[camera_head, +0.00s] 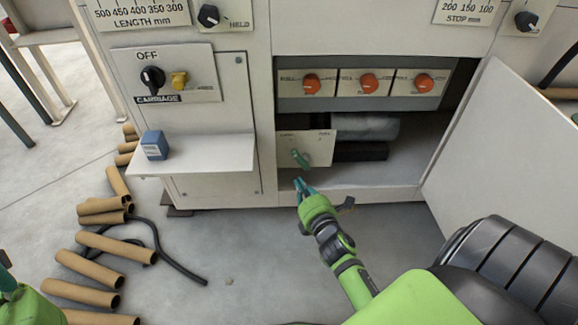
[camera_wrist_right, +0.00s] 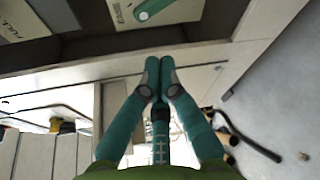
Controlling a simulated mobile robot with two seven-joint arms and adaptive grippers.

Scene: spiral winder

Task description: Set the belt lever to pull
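The belt lever (camera_head: 300,158) is a small green handle on a cream plate (camera_head: 319,150) at the left of the open bay in the machine's front. It is tilted, running from upper left to lower right. Small labels stand above it, too small to read surely. Its end also shows at the top of the right wrist view (camera_wrist_right: 154,9). My right gripper (camera_head: 303,184) is just below the plate, apart from the lever. Its teal fingertips meet with nothing between them in the right wrist view (camera_wrist_right: 158,72). Only part of my left gripper (camera_head: 6,282) shows at the left edge.
Orange knobs (camera_head: 369,84) sit in a row above the bay. A shelf (camera_head: 200,156) with a blue block (camera_head: 154,145) juts out at left. An open door panel (camera_head: 505,150) stands at right. Cardboard tubes (camera_head: 90,268) and a dark hose (camera_head: 172,262) lie on the floor.

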